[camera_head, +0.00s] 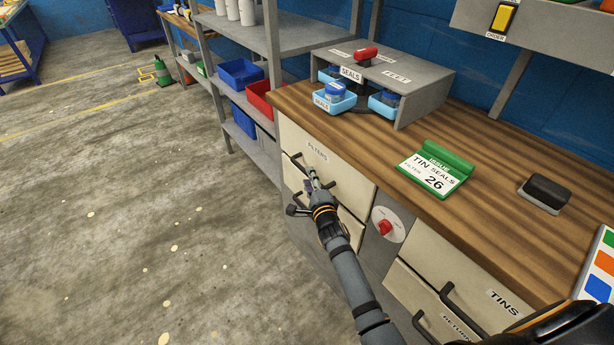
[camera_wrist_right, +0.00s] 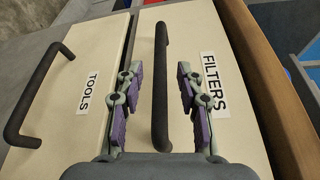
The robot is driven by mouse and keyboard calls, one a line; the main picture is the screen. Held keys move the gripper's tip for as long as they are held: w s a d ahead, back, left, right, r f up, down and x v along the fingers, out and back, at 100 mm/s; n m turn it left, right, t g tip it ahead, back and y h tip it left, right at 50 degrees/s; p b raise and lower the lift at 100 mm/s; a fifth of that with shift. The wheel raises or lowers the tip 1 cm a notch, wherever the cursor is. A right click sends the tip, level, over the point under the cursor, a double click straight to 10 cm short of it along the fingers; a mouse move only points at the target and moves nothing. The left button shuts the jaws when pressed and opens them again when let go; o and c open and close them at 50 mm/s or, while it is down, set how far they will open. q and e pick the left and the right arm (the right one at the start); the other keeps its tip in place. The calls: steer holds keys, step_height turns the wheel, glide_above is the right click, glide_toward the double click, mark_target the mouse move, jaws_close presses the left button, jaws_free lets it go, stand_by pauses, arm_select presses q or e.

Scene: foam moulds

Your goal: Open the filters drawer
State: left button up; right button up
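The filters drawer (camera_head: 345,172) is a cream front with a FILTERS label, at the left end of the wooden bench; it looks closed. Its dark bar handle (camera_wrist_right: 161,90) stands upright in the right wrist view, beside the FILTERS label (camera_wrist_right: 214,84). My right gripper (camera_head: 311,184) is at this drawer front. In the right wrist view its purple-padded fingers (camera_wrist_right: 158,85) are spread, one on each side of the handle, with gaps on both sides. In the head view the gripper partly hides the handle. My left gripper is not in view.
The tools drawer (camera_wrist_right: 78,95) with its own handle (camera_wrist_right: 30,100) lies directly beside it. A red knob (camera_head: 385,227) on a grey panel and a tins drawer (camera_head: 440,262) are to the right. Open floor (camera_head: 150,210) lies left; a grey shelf rack (camera_head: 245,140) stands behind.

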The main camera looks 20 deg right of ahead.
steer(key=shift+w+d+f, duration=0.1)
steer(key=shift+w, duration=1.6)
jaws_close()
